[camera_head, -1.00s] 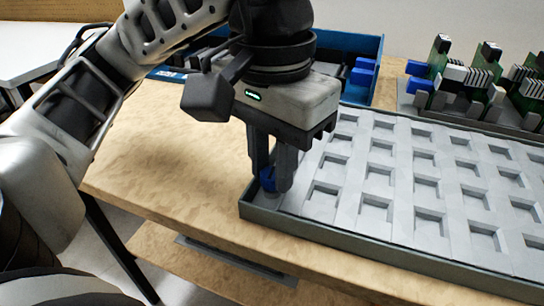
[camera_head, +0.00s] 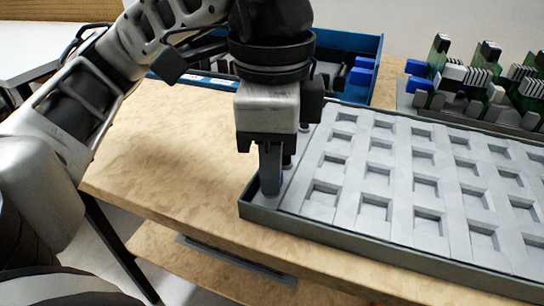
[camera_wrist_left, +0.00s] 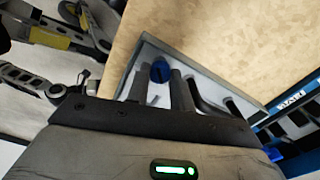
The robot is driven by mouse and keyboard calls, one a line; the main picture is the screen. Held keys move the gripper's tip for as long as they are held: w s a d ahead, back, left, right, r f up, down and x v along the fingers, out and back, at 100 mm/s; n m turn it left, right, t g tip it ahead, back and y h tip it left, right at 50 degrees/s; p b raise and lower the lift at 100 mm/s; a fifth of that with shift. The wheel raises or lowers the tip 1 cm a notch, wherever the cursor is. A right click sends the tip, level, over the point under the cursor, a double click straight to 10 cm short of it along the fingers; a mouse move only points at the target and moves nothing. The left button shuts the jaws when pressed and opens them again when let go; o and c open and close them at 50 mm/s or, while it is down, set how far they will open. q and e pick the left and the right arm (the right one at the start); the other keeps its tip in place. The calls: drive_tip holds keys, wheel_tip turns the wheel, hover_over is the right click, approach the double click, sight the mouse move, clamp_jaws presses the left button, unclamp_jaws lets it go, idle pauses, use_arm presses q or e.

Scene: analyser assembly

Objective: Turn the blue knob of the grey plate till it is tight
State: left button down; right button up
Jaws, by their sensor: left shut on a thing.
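The grey plate (camera_head: 348,195) with rows of square pockets lies in a shallow dark-rimmed tray on the wooden table. My left gripper (camera_head: 271,184) points straight down at the plate's near left corner. It is shut on the blue knob (camera_wrist_left: 160,71), which shows between its fingertips in the left wrist view. In the head view the fingers line up one behind the other and hide the knob. How tight the knob sits cannot be told. My right gripper is not in view.
A blue bin (camera_head: 372,57) with dark and blue parts stands behind my left gripper. A grey rack (camera_head: 470,119) with green boards and connectors stands at the back right. The wooden table (camera_head: 165,150) is clear to the left of the tray.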

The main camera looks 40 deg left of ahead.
use_arm(q)
drive_tip(key=shift+w+a+r+m, duration=0.1)
drive_tip(key=shift+m, duration=0.55)
drive_tip(key=shift+w+r+m, duration=0.1)
drive_tip(key=shift+m, duration=0.55)
drive_tip(key=c, duration=1.2)
unclamp_jaws()
drive_tip(key=shift+s+f+m, duration=0.1)
drive_tip(key=shift+m, duration=0.2)
